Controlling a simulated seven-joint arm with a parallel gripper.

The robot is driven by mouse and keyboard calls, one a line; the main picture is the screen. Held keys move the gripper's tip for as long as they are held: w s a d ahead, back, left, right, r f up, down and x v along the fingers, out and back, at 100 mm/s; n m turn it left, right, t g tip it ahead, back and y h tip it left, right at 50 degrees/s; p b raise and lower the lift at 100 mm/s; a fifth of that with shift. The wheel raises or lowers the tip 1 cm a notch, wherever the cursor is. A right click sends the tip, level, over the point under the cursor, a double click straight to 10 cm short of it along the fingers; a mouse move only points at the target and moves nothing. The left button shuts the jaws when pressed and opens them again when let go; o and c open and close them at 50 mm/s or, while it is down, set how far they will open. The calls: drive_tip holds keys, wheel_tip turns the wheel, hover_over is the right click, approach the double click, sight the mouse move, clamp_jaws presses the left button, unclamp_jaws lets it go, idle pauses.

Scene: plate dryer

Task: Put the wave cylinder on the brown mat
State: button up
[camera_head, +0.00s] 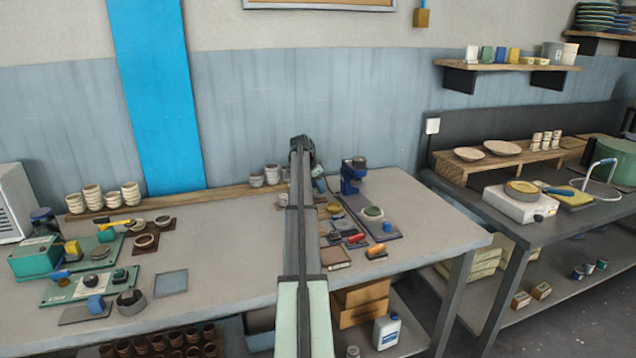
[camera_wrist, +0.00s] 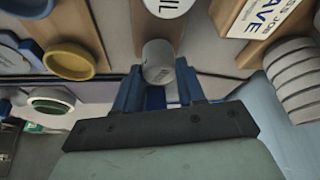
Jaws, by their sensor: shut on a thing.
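In the wrist view my gripper (camera_wrist: 157,88) has its blue fingers closed on a small grey-white cylinder (camera_wrist: 158,60). It is seen nearly end-on, and faint marks show on it. A label reading "WAVE" (camera_wrist: 268,12) is on a wooden strip at the upper right. In the head view my arm crosses the middle of the table and hides much behind it; the held cylinder cannot be made out there. A darker brown mat (camera_head: 163,225) with round pieces lies at left.
In the head view a blue device (camera_head: 353,175) and a grey mat with small tools (camera_head: 385,236) are right of my arm. Bare tabletop (camera_head: 235,245) lies left.

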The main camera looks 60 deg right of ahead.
drive_tip(key=shift+f, duration=0.55)
idle(0.5)
drive_tip(key=o, duration=1.7)
drive_tip(key=shift+r, duration=3.5)
